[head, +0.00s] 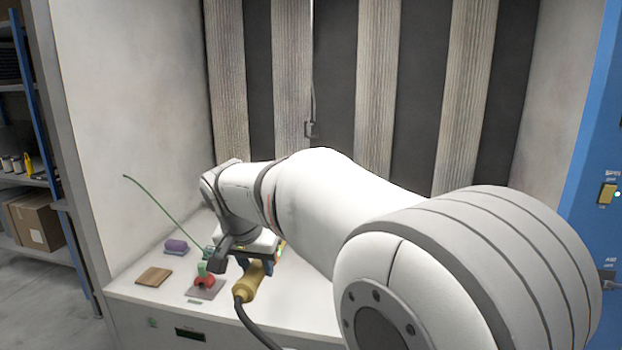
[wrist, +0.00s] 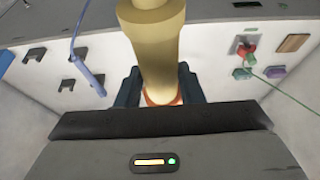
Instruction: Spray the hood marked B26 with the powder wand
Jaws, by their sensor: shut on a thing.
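My gripper (head: 240,258) is low over the front of the white bench in the head view, partly hidden by my arm. It is shut on the tan powder wand (head: 248,284), whose dark cable runs down over the bench edge. In the wrist view the wand (wrist: 156,45) stands between the dark blue fingers of my gripper (wrist: 158,92), with an orange end low between them. An empty hook (head: 311,129) hangs on a thin line inside the booth. No hood and no B26 mark shows in either view.
On the bench (head: 125,284) are a brown block (head: 154,277), a purple block (head: 176,245), a red piece on a plate (head: 206,282) and a thin green rod (head: 160,205) sticking up left. A blue panel (head: 585,130) with switches stands right. Shelves (head: 30,180) stand left.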

